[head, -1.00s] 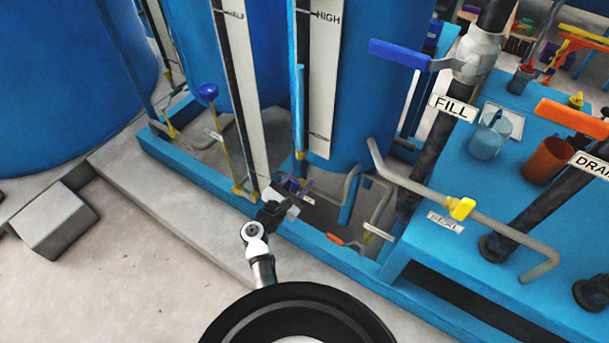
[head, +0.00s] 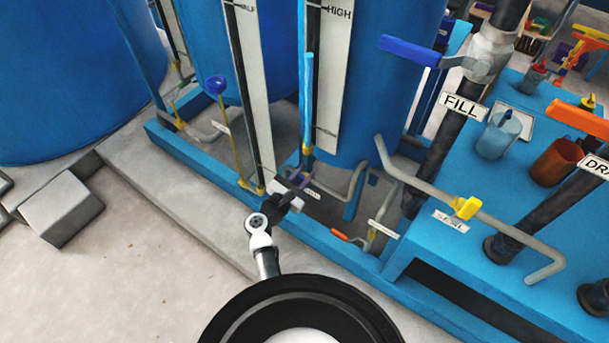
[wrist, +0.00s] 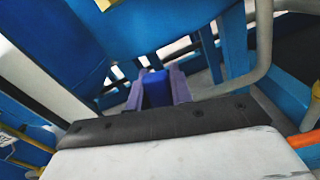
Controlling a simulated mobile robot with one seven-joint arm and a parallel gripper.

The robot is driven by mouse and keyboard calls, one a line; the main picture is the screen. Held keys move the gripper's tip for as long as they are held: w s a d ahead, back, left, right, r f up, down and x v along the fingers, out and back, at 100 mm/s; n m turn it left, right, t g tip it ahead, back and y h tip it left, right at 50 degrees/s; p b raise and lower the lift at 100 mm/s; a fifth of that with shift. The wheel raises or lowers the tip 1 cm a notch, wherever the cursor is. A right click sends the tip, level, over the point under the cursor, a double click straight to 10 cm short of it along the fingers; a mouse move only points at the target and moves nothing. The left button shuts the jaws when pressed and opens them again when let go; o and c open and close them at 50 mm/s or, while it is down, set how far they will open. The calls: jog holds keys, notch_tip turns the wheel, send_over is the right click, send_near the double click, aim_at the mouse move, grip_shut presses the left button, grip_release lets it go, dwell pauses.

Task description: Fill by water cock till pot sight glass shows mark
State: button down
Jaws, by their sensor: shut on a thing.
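My gripper (head: 300,183) is low at the foot of the blue pot (head: 370,90). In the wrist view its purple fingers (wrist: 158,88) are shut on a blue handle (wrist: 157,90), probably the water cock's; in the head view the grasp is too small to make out. Just above the gripper stands a sight glass (head: 308,100) beside a white scale board (head: 332,75) reading HIGH near the top. Its blue column reaches clearly above the low label and ends somewhat below HIGH. Pipework below the grasp is partly hidden by my gripper.
A second scale board (head: 254,80) with a dark tube stands left. A blue-knobbed yellow stem (head: 216,85) is beside it. The FILL valve's blue lever (head: 410,50), yellow SEAL cock (head: 466,207) and blue frame rail (head: 330,245) are close by. Floor at left is mostly clear.

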jog(key=shift+w+a+r+n, duration=0.1)
jog(key=shift+w+a+n, duration=0.15)
jog(key=shift+n, duration=0.15)
jog(key=c, duration=1.2)
grip_release()
jog(key=shift+c, duration=0.2)
jog(key=shift+s, duration=0.2)
